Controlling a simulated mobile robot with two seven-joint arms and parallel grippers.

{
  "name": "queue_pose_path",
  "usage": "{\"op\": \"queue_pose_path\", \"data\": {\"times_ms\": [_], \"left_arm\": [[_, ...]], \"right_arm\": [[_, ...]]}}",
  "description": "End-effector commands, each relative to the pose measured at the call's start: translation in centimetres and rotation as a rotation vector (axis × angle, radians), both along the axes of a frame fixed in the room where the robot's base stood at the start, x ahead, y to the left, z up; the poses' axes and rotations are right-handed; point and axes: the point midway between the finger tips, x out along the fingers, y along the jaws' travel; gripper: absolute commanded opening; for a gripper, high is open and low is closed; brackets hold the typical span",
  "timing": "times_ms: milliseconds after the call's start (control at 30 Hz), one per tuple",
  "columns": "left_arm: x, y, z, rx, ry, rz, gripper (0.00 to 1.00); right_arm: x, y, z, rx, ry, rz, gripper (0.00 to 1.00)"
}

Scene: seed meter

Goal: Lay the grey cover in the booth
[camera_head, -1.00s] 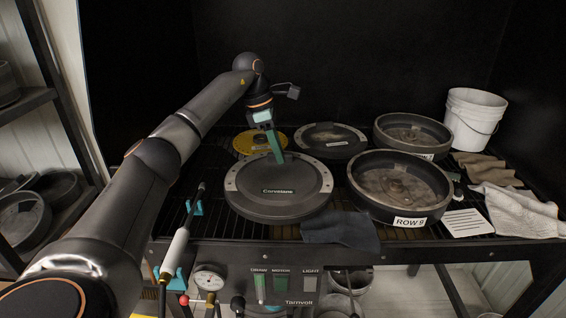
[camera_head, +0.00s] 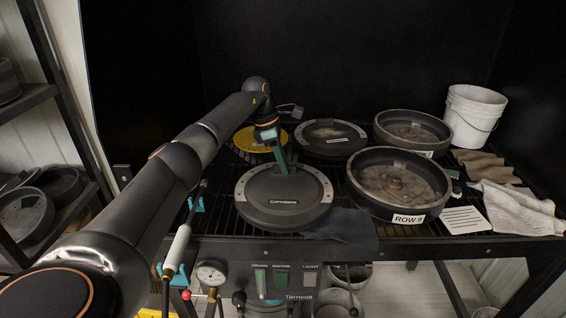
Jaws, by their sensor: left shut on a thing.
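The grey cover (camera_head: 284,212), a round dark-grey disc with a lighter rim and a small name label, is level at the front left of the slatted booth floor (camera_head: 432,238). My left gripper (camera_head: 281,168) is shut on its far edge with green fingers, reaching down from above. The cover is on or just above the slats; I cannot tell whether it touches. The fingertips' exact hold is partly hidden. My right gripper is out of view.
An open round pan marked ROW 9 (camera_head: 397,182) stands close on the right. Behind are a yellow disc (camera_head: 246,141), another dark cover (camera_head: 329,133) and a second pan (camera_head: 412,130). A dark cloth (camera_head: 342,227) lies at the front edge. A white bucket (camera_head: 473,117) stands back right.

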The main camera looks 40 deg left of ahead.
Motion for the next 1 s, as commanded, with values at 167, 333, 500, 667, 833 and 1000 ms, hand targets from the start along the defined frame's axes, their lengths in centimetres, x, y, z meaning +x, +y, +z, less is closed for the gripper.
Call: {"op": "queue_pose_path", "data": {"times_ms": [167, 333, 500, 667, 833, 1000], "left_arm": [[0.0, 0.0, -0.5, 0.003, 0.003, -0.001, 0.24], [0.0, 0.0, -0.5, 0.002, 0.004, -0.002, 0.43], [-0.1, 0.0, -0.4, 0.001, 0.005, -0.001, 0.52], [-0.1, 0.0, -0.4, 0.000, 0.004, -0.001, 0.52], [-0.2, 0.3, 1.1, 0.002, 0.000, -0.001, 0.52], [-0.8, 1.1, 4.5, 0.002, -0.004, 0.000, 0.52]], "right_arm": [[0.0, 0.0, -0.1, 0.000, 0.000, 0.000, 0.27], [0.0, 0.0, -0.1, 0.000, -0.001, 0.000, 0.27], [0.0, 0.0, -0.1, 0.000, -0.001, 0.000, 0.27], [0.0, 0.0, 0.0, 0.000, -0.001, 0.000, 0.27], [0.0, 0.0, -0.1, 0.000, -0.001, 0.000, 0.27], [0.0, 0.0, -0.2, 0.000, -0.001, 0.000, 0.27]]}}
